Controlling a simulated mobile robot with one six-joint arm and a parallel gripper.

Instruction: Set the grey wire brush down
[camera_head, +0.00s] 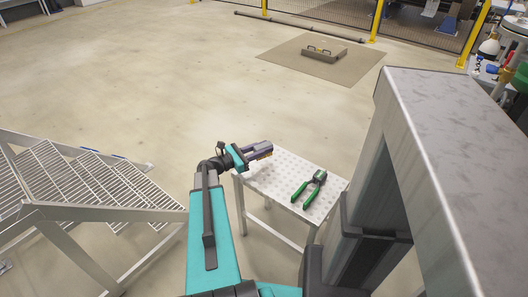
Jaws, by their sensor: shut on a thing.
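My gripper (259,149) is at the end of the teal arm, over the far left part of a small perforated metal table (274,182). It is shut on the grey wire brush (263,155), of which only a small part with a tan edge shows at the jaws. The rest of the brush is hidden by the gripper. I cannot tell whether the brush touches the table top.
Green-handled pliers (309,188) lie on the right part of the table. A grey metal frame (440,150) stands close on the right. Steps with grated treads (75,180) stand on the left. A mat (322,66) with a grey case (322,50) lies farther back on open floor.

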